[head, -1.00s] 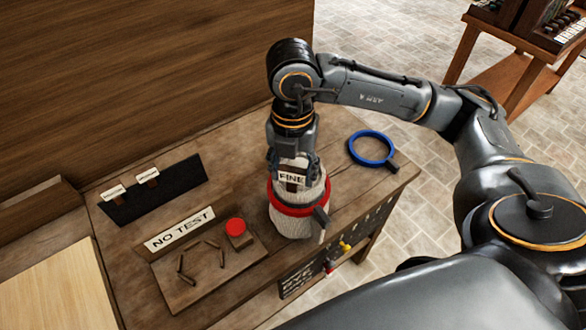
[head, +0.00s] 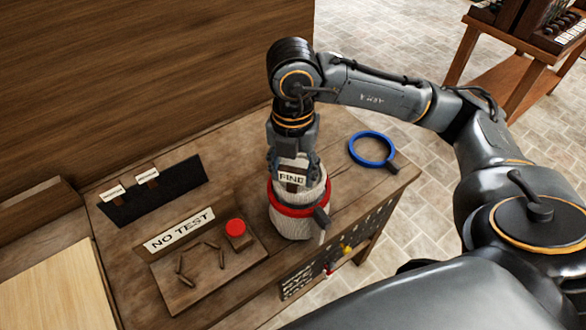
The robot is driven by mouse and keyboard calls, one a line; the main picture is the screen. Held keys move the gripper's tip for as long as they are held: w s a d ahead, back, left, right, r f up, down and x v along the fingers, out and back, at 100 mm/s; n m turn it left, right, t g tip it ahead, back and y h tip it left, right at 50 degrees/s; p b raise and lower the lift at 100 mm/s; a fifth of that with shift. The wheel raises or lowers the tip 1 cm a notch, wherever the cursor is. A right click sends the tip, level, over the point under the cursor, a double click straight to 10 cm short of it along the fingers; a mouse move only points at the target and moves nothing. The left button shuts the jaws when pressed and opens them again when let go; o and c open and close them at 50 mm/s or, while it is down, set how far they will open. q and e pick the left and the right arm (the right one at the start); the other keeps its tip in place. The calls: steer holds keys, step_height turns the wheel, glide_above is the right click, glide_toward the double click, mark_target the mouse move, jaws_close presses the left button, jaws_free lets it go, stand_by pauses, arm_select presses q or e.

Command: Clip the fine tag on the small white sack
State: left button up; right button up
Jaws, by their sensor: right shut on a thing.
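The small white sack (head: 290,226) stands upright on the wooden bench, with a red ring (head: 292,211) around its upper part. A dark handle or clasp juts from the ring at the front right. The tag reading FINE (head: 291,179) is at the sack's top, between the fingers of my right gripper (head: 292,172). The right gripper points down and is shut on the fine tag. Whether the tag is fixed to the sack cannot be told. My left gripper is not in view.
A blue ring (head: 371,149) with a dark handle lies at the bench's right. A black rack (head: 155,192) holds two white tags. A NO TEST sign (head: 180,229), a red-topped block (head: 236,231) and several small brown sticks lie left of the sack.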

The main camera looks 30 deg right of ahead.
mark_target(293, 182)
steer(key=shift+f, duration=0.2)
steer(key=shift+f+b, duration=1.75)
steer(key=shift+b, duration=0.2)
steer(key=o, duration=1)
steer(key=shift+r, duration=0.15)
step_height(293, 182, up, 12)
steer(key=shift+f, duration=0.15)
